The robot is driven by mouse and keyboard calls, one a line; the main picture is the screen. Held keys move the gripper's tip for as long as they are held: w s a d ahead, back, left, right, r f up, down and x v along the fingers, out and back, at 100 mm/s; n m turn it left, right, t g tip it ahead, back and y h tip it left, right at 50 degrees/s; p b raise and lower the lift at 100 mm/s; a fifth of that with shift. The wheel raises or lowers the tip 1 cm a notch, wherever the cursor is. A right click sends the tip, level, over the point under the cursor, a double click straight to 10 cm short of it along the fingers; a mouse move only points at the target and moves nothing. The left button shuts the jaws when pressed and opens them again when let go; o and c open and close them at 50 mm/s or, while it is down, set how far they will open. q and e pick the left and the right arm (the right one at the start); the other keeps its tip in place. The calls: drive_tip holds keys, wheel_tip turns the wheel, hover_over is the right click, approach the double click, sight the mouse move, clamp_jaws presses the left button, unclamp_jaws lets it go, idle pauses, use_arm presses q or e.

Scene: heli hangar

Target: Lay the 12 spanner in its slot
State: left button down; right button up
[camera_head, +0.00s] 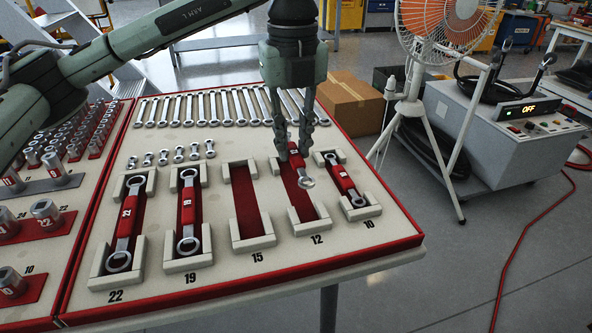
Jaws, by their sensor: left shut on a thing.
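The 12 spanner (302,170) is red-handled with a steel ring end showing at its lower end. My left gripper (295,153) comes down from above and is shut on its upper part. The spanner is over the slot marked 12 (309,222), roughly in line with it. I cannot tell whether it touches the red slot floor. The slot has pale raised walls, and its lower end is bare. The fingers hide the spanner's upper part and the slot's far end. My right gripper is not in view.
The 22 spanner (126,222), 19 spanner (188,215) and 10 spanner (346,181) lie in their slots. The 15 slot (248,209) is empty. Small spanners line the board's back. Sockets (46,212) stand at left. A fan (447,40) and a cart (497,130) stand right.

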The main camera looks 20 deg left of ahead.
sight(296, 190)
use_arm(q)
drive_tip(key=shift+s+d+f, duration=0.45)
drive_tip(key=shift+s+f, duration=0.05)
drive_tip(key=shift+s, duration=0.2)
wheel_tip(296, 190, down, 4)
drive_tip(key=shift+s+r, duration=0.1)
drive_tip(key=shift+r, duration=0.05)
drive_tip(key=shift+f, duration=0.3)
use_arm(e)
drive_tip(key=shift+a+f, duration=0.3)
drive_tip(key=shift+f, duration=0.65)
